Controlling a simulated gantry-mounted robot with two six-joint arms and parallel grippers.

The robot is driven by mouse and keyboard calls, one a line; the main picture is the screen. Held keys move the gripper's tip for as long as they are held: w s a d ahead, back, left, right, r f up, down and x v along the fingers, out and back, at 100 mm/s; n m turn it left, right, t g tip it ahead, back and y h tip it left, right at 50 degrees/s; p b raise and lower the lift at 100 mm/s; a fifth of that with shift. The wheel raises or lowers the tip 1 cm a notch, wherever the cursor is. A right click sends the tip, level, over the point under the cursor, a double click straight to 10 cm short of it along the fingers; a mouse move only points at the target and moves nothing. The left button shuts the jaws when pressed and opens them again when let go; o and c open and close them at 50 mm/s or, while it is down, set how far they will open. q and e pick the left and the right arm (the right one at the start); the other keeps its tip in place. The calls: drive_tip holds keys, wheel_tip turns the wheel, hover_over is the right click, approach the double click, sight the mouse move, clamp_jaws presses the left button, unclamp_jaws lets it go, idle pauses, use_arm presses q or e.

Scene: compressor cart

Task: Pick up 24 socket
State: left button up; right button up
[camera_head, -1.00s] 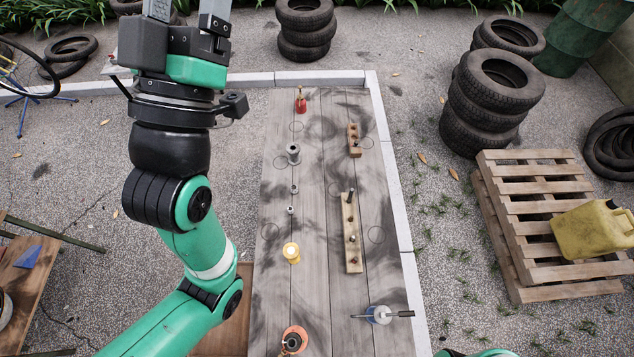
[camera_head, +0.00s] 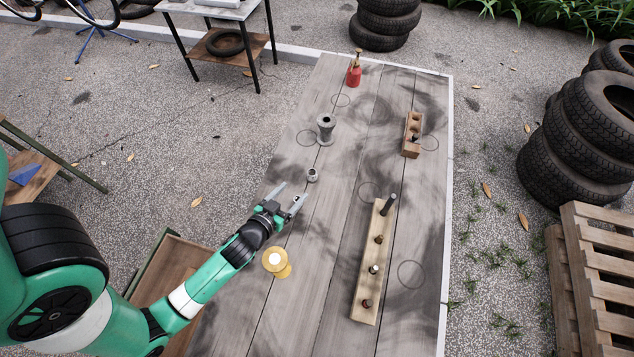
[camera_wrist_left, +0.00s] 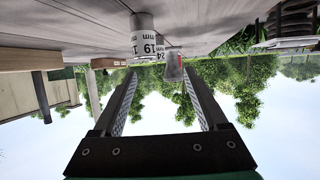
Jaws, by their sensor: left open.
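A small grey socket (camera_head: 312,175) stands on the grey plank table, just beyond my left gripper (camera_head: 291,193). In the left wrist view, which is upside down, the nearer socket (camera_wrist_left: 146,38) is labelled 19 mm. Partly hidden behind it is a socket labelled 24 (camera_wrist_left: 163,54). By the order of the row, the one visible in the head view appears to be the 24; the 19 seems hidden by my gripper. My left gripper is open and empty, its fingers pointing along the row. My right gripper is out of view.
Beyond the sockets stand a grey flared stand (camera_head: 326,130) and a red oil can (camera_head: 354,75). To the right are a wooden peg strip (camera_head: 372,265) and a wooden block (camera_head: 412,135). A yellow knob-like piece (camera_head: 275,260) stands near my left forearm.

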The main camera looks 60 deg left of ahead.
sight(310, 175)
use_arm(q)
drive_tip(key=shift+w+a+r, duration=0.1)
drive_tip(key=shift+w+a, duration=0.1)
drive_tip(key=shift+w, duration=0.05)
drive_tip(key=x, duration=0.6)
drive_tip(key=shift+b, duration=0.4)
drive_tip(key=shift+w+a, duration=0.1)
drive_tip(key=shift+w, duration=0.2)
drive_tip(key=b+x, duration=0.1)
drive_tip(key=x, duration=0.3)
drive_tip(key=shift+w+b, duration=0.35)
drive_tip(key=shift+w, duration=0.15)
clamp_jaws()
